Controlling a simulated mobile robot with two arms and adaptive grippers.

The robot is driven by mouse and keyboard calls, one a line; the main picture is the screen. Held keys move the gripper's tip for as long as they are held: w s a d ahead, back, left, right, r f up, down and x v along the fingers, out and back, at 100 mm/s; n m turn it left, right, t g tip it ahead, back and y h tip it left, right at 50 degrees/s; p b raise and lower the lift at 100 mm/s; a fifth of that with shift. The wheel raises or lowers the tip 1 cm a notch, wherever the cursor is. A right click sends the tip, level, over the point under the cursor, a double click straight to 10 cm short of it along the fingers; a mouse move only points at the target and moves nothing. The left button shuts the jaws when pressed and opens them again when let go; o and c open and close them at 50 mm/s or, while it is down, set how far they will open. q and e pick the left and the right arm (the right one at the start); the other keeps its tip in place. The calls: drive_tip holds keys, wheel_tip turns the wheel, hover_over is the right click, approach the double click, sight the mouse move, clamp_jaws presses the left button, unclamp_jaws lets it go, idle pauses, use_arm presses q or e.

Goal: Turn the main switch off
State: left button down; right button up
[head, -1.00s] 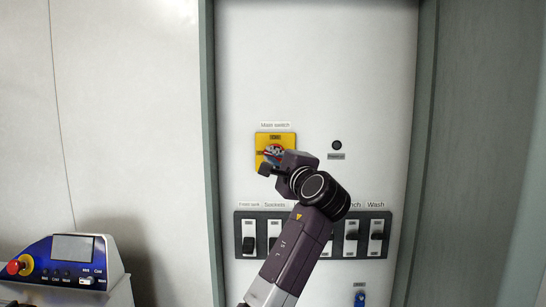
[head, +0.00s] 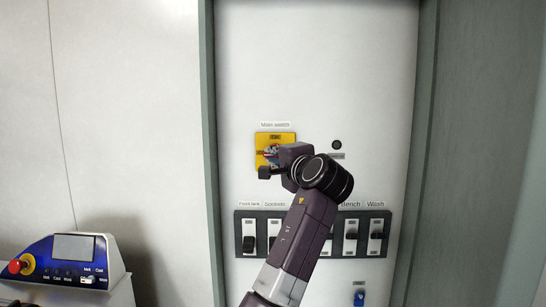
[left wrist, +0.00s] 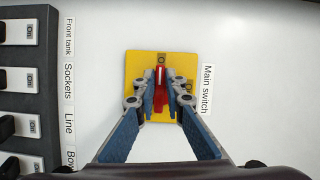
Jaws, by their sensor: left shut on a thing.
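The main switch is a red handle (left wrist: 160,101) on a square yellow plate (left wrist: 135,68), which also shows in the head view (head: 261,139). A "Main switch" label (head: 275,125) sits above the plate. My left gripper (left wrist: 161,88) is shut on the red handle, one finger on each side. In the left wrist view the handle lies parallel to the label's text, its white-marked end towards a small mark on the plate. In the head view my left gripper (head: 272,160) covers much of the switch. My right gripper is not in view.
Below is a dark strip (head: 260,216) with several labelled black rocker switches; my left arm hides the middle ones. A round black button (head: 337,145) is to the right. A blue knob (head: 359,298) is lower down. A blue control console (head: 70,263) stands lower left.

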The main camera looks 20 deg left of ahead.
use_arm(q)
drive_tip(key=shift+f, duration=0.3)
drive_tip(key=c, duration=2.2)
unclamp_jaws()
drive_tip(key=shift+o, duration=0.8)
drive_tip(key=shift+a+r, duration=0.1)
drive_tip(key=v, duration=1.2)
